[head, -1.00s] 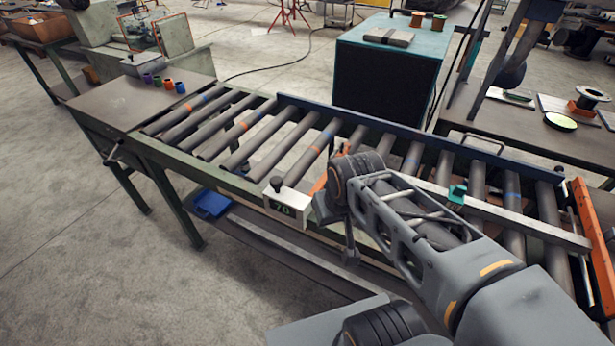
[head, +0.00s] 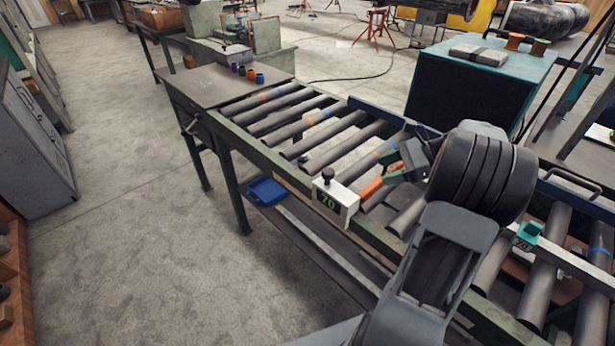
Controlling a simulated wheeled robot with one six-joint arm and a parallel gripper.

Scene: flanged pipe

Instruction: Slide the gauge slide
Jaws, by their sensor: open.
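The gauge slide is probably the white block (head: 338,201) marked 70, with a dark knob (head: 327,174) on top. It sits on the near green side rail (head: 280,169) of the roller conveyor. My gripper (head: 376,178) is open, just right of the block and over the rollers, with an orange finger pointing towards it. A gap seems to remain between finger and block, but I cannot tell its exact size. My own arm hides part of the rail and rollers to the right.
A green clamp-like piece (head: 527,233), also with a number plate, sits on a pale bar at right. A blue tray (head: 267,190) is on the lower shelf. Small coloured cups stand on the end table (head: 213,85). The floor at left is clear.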

